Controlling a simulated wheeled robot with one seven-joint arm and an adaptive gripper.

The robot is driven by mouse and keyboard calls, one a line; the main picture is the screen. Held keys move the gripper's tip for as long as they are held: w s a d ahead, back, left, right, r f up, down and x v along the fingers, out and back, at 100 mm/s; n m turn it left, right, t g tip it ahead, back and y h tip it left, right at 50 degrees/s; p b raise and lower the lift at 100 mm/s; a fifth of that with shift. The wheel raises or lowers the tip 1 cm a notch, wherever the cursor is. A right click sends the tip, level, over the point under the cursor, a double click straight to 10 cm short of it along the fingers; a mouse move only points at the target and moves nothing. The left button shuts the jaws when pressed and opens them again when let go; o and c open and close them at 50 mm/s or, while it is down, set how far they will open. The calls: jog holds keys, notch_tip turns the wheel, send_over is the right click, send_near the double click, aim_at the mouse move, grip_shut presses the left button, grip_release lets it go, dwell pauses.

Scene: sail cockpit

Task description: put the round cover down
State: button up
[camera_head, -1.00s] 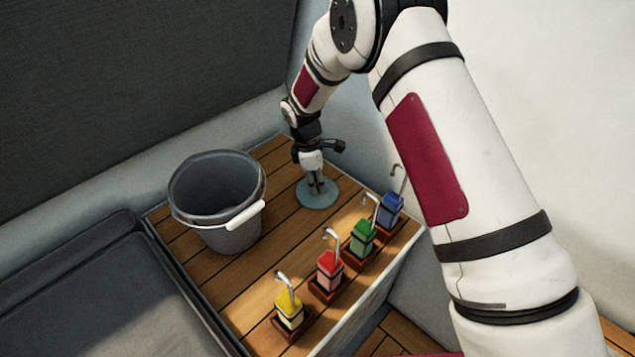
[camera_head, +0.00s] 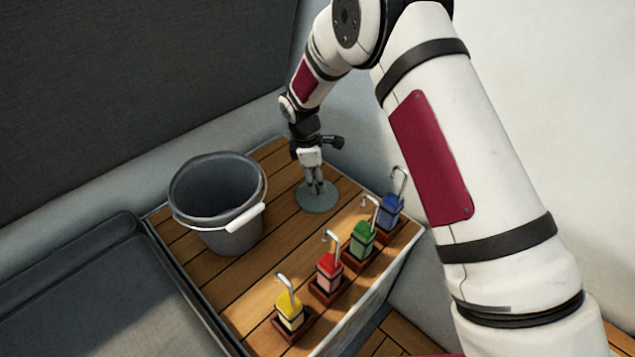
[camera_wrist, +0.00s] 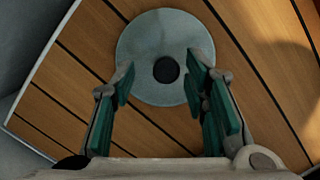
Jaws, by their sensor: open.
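The round cover (camera_head: 317,201) is a flat grey-blue disc lying on the slatted wooden top, behind the row of colored boxes and to the right of the bucket. In the wrist view the round cover (camera_wrist: 165,30) lies flat, with a dark round knob or spot at its middle. My gripper (camera_head: 315,190) is just above the cover, pointing down. I cannot tell the exact height of the fingertips over the disc.
A grey bucket (camera_head: 218,237) with a white handle grip stands left of the cover. Yellow (camera_head: 289,311), red (camera_head: 328,272), green (camera_head: 362,238) and blue (camera_head: 390,210) boxes with bent metal hooks stand in holders along the right edge. Bare slats lie in front of the cover.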

notch_tip(320, 180, up, 10)
jog(key=a+p, duration=0.1)
jog(key=shift+a+p, duration=0.25)
jog(key=shift+p, duration=0.1)
jog(key=shift+r, duration=0.15)
jog(key=s+d+r+m, duration=0.5)
jog(key=s+d+r, duration=0.35)
jog(key=r, duration=0.25)
jog(key=s+d+r+m, duration=0.4)
jog(key=s+d+r, duration=0.4)
jog(key=r, duration=0.4)
jog(key=s+d+m, duration=0.2)
jog(key=s+m, duration=0.2)
jog(key=s, duration=0.9)
jog(key=s+d+m+t+y, duration=0.1)
jog(key=s+m, duration=0.4)
jog(key=s, duration=0.8)
jog(key=shift+s+d+y, duration=0.3)
jog(key=shift+s+d, duration=0.05)
jog(key=shift+d, duration=0.25)
notch_tip(320, 180, up, 19)
jog(key=t+p, duration=0.3)
jog(key=p, duration=1.4)
jog(key=shift+a, duration=0.15)
